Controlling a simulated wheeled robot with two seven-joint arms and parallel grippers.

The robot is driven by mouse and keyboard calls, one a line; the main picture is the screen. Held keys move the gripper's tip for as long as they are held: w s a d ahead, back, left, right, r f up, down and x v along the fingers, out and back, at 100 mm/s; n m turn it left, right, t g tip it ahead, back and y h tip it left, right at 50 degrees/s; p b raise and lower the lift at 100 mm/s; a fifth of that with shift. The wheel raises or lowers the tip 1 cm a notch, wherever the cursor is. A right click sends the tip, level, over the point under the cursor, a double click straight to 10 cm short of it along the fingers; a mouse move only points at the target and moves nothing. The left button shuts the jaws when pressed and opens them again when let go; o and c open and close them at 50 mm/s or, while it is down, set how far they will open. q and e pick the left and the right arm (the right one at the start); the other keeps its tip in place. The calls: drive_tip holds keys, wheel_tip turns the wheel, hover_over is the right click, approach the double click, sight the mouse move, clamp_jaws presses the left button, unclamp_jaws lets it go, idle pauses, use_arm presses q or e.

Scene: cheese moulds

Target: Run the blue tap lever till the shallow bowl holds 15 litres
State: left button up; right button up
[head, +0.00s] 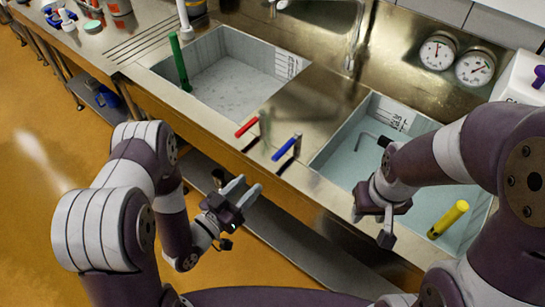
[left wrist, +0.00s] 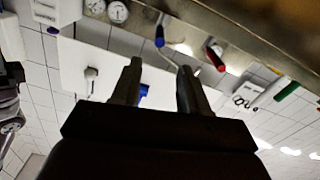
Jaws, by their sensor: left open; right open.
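The blue tap lever (head: 287,147) stands on the sink's front edge, right of the red lever (head: 247,127). It also shows in the left wrist view (left wrist: 159,38), beyond the fingertips. Two bowls are sunk in the steel top: a left bowl (head: 212,62) with a pale floor showing, and a right bowl (head: 345,150) with a bluish inside. Both have marked scales, too small to read; I cannot tell which is shallower. My left gripper (head: 240,190) is open and empty, in front of the counter below the blue lever. My right gripper (head: 375,222) is open over the right bowl's near side.
A green handle (head: 180,62) stands in the left bowl and a yellow one (head: 448,220) in the right bowl. Two dial gauges (head: 438,51) (head: 475,67) sit at the back. Bottles and containers crowd the far left.

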sight(277, 155)
use_arm(q)
drive_tip(key=p+x, duration=0.2)
drive_tip(key=x, duration=1)
drive_tip(key=shift+w+d, duration=0.1)
drive_tip(key=shift+w, duration=0.05)
clamp_jaws()
